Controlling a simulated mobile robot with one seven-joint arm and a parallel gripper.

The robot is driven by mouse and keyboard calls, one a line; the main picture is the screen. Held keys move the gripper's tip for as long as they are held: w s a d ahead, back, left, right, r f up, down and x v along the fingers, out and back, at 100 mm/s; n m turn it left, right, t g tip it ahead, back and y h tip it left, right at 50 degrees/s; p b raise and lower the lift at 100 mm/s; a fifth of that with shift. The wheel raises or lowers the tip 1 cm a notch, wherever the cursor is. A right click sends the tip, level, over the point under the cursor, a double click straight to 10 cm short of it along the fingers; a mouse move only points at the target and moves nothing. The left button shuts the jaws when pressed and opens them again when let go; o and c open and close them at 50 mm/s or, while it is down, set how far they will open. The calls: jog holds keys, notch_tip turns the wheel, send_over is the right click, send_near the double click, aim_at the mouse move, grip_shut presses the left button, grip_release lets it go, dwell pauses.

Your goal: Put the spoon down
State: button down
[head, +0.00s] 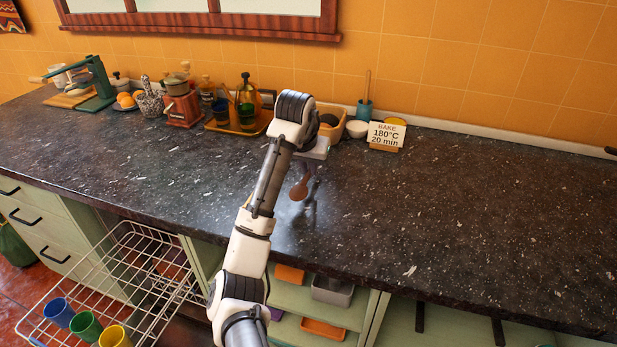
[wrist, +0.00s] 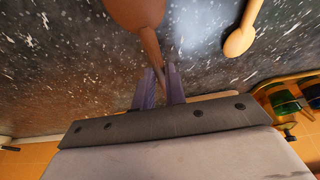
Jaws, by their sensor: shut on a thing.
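A brown wooden spoon (head: 299,189) hangs bowl-down from my gripper (head: 308,169) over the dark counter (head: 450,220). In the wrist view the spoon (wrist: 150,46) has its handle between the two fingers of my gripper (wrist: 160,78), which is shut on it. The bowl points away from the gripper and is cut off by the top edge. I cannot tell how far the bowl is from the counter surface. A second, lighter wooden spoon (wrist: 240,40) shows on the counter beside it in the wrist view; the head view does not show it.
A tray with bottles (head: 238,117), a basket (head: 334,128), a small white bowl (head: 357,129) and a recipe card (head: 385,136) stand along the wall. The counter to the right is clear. An open wire rack (head: 130,270) with several cups stands below the front edge.

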aim_at(308, 174)
jog(key=shift+f+p, duration=0.3)
jog(key=shift+f, duration=1.55)
jog(key=shift+f, duration=0.15)
jog(key=c, duration=1.5)
grip_release()
jog(key=shift+o, duration=0.2)
jog(key=v, duration=1.2)
